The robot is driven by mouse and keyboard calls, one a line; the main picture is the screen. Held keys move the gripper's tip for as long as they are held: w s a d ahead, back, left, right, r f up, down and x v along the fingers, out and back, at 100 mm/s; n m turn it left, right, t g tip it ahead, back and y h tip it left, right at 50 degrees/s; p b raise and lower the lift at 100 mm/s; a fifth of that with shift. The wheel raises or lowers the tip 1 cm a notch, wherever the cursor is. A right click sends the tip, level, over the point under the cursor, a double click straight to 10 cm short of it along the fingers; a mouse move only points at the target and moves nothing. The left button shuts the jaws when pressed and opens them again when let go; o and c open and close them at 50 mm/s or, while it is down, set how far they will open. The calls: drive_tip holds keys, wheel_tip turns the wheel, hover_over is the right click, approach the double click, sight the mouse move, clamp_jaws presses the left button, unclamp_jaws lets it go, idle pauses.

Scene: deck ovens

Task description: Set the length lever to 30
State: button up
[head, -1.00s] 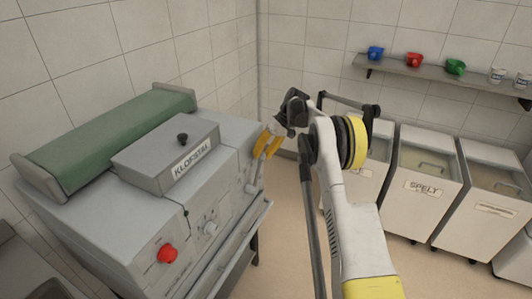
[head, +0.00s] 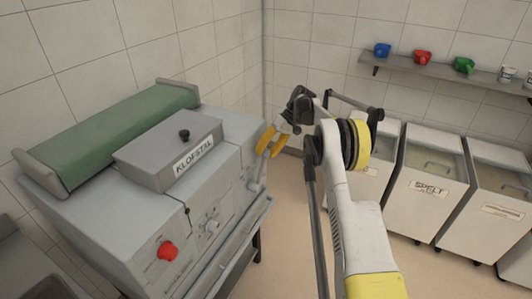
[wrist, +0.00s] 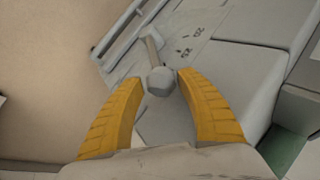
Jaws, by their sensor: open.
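The length lever has a pale grey round knob (wrist: 160,82) on a short shaft (wrist: 153,48), standing out from the grey machine. In the wrist view the knob lies between my gripper's two yellow fingers (wrist: 157,82), with gaps visible on both sides. My gripper is open and holds nothing. In the head view my gripper (head: 268,141) is at the right end of the machine (head: 150,215), just above the lever (head: 256,186). Small scale numbers (wrist: 197,30) are printed beside the lever, too small to read surely. Whether the knob is at fingertip depth I cannot tell.
The machine carries a green roller or belt (head: 115,140), a box marked KLOFSTAL (head: 170,150), a red knob (head: 167,251) and a small dial (head: 212,227). A rail (head: 232,245) runs along its front. Wheeled bins (head: 425,190) stand right, under a shelf (head: 440,75) with scoops.

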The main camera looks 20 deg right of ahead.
drive_tip(key=v, duration=1.2)
drive_tip(key=shift+w, duration=0.1)
